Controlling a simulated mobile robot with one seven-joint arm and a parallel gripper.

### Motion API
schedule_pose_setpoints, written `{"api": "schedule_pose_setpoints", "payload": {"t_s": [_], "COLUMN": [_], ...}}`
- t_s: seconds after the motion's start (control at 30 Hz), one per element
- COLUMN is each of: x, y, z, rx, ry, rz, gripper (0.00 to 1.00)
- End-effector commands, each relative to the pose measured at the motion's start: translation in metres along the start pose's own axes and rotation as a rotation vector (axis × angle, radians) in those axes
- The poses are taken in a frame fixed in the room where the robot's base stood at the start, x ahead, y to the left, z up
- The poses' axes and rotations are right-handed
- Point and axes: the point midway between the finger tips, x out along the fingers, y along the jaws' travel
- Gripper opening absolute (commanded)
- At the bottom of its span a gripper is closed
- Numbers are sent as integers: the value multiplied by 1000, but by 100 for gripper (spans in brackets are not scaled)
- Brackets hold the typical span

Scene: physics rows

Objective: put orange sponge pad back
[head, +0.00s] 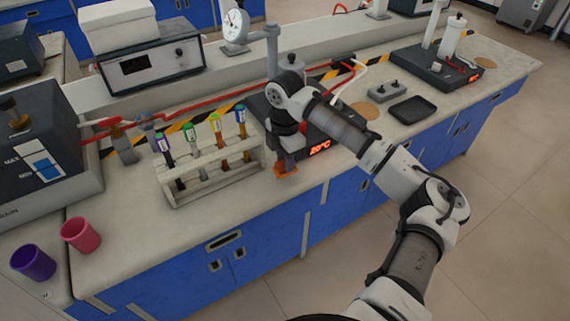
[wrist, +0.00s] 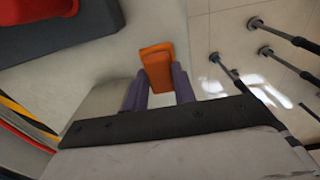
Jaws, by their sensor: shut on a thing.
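The orange sponge pad (wrist: 157,67) is between the two fingers of my gripper (wrist: 158,90) in the wrist view, and its far end sticks out past the fingertips. In the head view the orange pad (head: 286,168) shows below my gripper (head: 287,156), close to the front edge of the bench and just left of the red temperature display. My gripper is shut on the pad and points down. I cannot tell whether the pad touches the bench top.
A rack (head: 215,170) with several colored tubes stands left of my gripper. A dark heater box (head: 320,138) is close on the right. A black tray (head: 412,109) and a grey switch box (head: 387,90) lie farther right. Pink (head: 81,234) and purple (head: 33,262) cups stand front left.

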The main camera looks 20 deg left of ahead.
Motion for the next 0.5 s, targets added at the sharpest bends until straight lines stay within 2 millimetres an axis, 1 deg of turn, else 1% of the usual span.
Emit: {"api": "schedule_pose_setpoints", "payload": {"t_s": [0.1, 0.2, 0.5], "x": [17, 27, 30], "y": [0, 0, 0], "z": [0, 0, 0], "rx": [1, 0, 0], "ry": [1, 1, 0], "rz": [-2, -1, 0], "gripper": [8, 8, 8]}}
